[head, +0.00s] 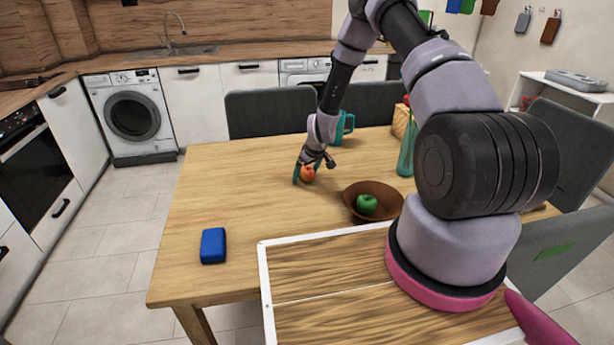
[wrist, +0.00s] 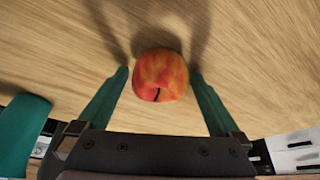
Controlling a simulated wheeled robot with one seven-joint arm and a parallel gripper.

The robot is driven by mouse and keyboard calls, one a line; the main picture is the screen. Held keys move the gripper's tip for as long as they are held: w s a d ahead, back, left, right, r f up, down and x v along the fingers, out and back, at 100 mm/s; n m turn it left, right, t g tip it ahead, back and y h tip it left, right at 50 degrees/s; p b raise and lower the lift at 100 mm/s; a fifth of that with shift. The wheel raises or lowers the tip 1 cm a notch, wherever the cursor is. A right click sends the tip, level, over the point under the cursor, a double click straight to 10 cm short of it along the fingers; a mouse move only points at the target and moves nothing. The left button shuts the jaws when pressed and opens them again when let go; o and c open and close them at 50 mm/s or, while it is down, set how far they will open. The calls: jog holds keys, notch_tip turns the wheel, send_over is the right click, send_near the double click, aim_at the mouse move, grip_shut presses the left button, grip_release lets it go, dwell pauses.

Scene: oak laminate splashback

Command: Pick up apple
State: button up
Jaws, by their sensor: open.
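A red and orange apple (head: 307,174) sits on the wooden table (head: 230,190), and it also shows in the wrist view (wrist: 160,76). My gripper (head: 309,176) is down at the table with its teal fingers on either side of the apple. In the wrist view the open fingers (wrist: 160,80) flank the apple, with a small gap on each side. The apple's lower edge faces the palm, and its dark stem points that way. A green apple (head: 366,204) lies in a brown bowl (head: 384,188) to the right of the gripper.
A teal mug (head: 344,127) stands just behind the gripper; a teal thing (wrist: 20,135) shows at the wrist view's left. A green vase (head: 406,155) stands farther right. A blue block (head: 213,246) lies at the table's front left. The table's left part is mostly clear.

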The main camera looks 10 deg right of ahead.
jog(key=c, duration=1.5)
jog(key=shift+r, duration=0.1)
